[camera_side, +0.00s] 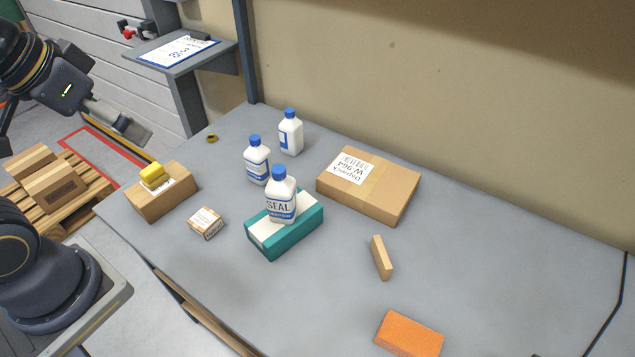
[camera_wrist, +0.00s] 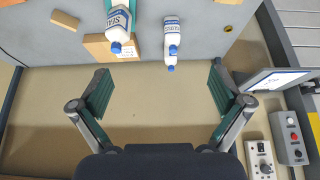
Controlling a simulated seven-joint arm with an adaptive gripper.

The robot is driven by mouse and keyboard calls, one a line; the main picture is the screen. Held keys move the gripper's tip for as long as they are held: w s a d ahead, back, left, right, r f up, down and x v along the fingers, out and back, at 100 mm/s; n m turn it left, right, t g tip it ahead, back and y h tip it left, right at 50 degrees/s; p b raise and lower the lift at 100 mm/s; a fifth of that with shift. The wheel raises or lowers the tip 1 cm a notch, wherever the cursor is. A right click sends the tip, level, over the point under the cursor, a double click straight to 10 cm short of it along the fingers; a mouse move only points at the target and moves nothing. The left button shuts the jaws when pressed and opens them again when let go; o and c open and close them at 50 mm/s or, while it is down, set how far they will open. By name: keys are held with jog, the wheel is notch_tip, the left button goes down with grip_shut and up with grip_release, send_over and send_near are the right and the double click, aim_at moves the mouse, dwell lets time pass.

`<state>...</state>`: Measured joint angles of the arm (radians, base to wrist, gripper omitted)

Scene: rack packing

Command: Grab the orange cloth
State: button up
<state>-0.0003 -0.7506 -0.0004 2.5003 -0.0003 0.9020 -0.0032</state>
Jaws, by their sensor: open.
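The orange cloth (camera_side: 410,334) is a flat, thick rectangular piece lying on the grey table at the bottom of the side view, its lower edge cut off by the frame. It does not show in the wrist view. My gripper (camera_side: 128,124) is raised at the upper left of the side view, far from the cloth. In the wrist view my gripper (camera_wrist: 162,90) has its two green-padded fingers wide apart with nothing between them.
Between them stand white bottles (camera_side: 290,132), one on a teal box (camera_side: 287,238), plus a large cardboard box (camera_side: 393,190), a small carton (camera_side: 206,223) and a wooden block (camera_side: 381,258). A yellow item (camera_side: 153,175) sits on another box (camera_side: 165,203).

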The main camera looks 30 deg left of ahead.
dwell(0.4)
jog(key=shift+c, duration=0.6)
jog(key=shift+w, duration=0.1)
